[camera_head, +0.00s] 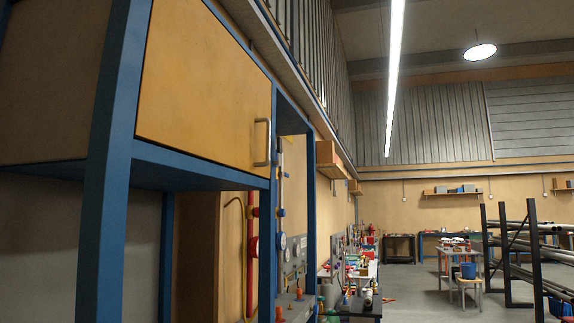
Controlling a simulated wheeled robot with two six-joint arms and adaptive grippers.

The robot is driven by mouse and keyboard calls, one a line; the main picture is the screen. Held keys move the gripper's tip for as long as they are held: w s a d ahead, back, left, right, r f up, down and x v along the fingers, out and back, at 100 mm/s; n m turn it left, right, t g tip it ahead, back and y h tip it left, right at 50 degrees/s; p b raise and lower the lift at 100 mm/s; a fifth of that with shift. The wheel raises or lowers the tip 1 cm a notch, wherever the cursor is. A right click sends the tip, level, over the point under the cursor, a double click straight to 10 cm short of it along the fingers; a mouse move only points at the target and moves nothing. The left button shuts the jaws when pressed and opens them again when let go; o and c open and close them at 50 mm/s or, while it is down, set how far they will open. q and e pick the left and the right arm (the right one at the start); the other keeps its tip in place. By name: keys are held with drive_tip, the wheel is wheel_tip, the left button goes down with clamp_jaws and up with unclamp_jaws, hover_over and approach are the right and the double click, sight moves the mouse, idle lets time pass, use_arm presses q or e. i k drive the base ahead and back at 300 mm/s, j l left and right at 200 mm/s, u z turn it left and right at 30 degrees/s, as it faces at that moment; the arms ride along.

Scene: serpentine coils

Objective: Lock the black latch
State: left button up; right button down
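No black latch can be made out in the head view. A blue-framed cabinet (108,140) stands close on the left. It has a yellow-brown door (200,85) that looks closed, with a metal pull handle (261,142) near its right edge. Neither of my grippers is in view.
Beyond the cabinet, a bench along the left wall carries gauges (283,241) and red pipework (252,250). A dark rack of metal pipes (510,250) stands at the right. A small table (455,255) and a blue bucket (468,270) are farther back. Grey floor (420,290) between them is open.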

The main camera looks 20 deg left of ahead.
sight(279, 140)
drive_tip(key=i+l, duration=0.55)
drive_tip(key=i, duration=0.15)
drive_tip(key=i+l, duration=1.15)
drive_tip(key=i, duration=0.25)
drive_tip(key=i+l, duration=0.55)
drive_tip(key=i, duration=0.2)
drive_tip(key=i+l+u, duration=0.2)
drive_tip(key=u, duration=1.75)
